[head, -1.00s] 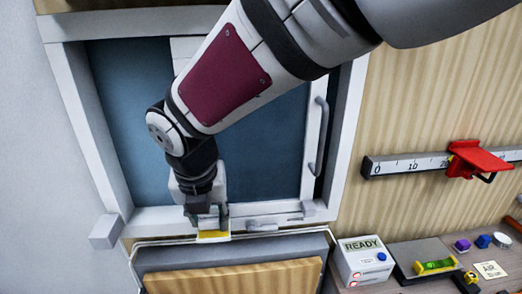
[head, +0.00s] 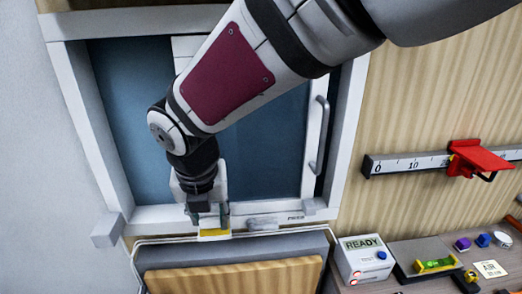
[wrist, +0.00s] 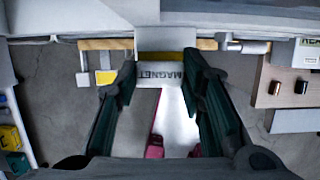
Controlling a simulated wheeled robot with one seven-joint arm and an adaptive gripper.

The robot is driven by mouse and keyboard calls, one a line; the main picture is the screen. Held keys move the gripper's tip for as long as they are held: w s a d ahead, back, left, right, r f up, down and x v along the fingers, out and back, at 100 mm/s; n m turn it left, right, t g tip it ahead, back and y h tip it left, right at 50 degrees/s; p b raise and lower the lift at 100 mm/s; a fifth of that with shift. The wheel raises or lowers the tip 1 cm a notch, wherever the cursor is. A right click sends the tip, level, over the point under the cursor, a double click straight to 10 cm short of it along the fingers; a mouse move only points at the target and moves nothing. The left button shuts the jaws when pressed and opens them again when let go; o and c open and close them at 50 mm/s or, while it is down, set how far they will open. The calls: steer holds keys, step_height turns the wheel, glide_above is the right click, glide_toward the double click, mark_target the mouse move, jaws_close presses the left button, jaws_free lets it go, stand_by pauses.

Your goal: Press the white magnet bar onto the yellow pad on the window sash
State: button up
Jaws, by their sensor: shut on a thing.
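My gripper (head: 208,214) is at the bottom rail of the white window sash (head: 160,213), left of the rail's middle. In the wrist view its two dark fingers (wrist: 160,82) are closed on the sides of the white magnet bar (wrist: 160,71), whose MAGNET lettering faces the camera. A yellow strip, apparently the yellow pad (wrist: 162,57), shows just beyond the bar's edge; yellow also shows under my fingertips in the head view (head: 214,233). Whether bar and pad touch, I cannot tell. My fingers hide most of the bar in the head view.
Below the window stands a grey-edged wooden panel (head: 235,279). A ruler rail with a red clamp (head: 476,160) is on the wall. A vertical handle (head: 320,135) sticks out at the window's right.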

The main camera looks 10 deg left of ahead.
steer(key=shift+f+b, duration=0.3)
steer(key=shift+f, duration=0.25)
stand_by(0.8)
steer(key=o, duration=0.5)
steer(key=shift+c, duration=0.2)
steer(key=c, duration=0.5)
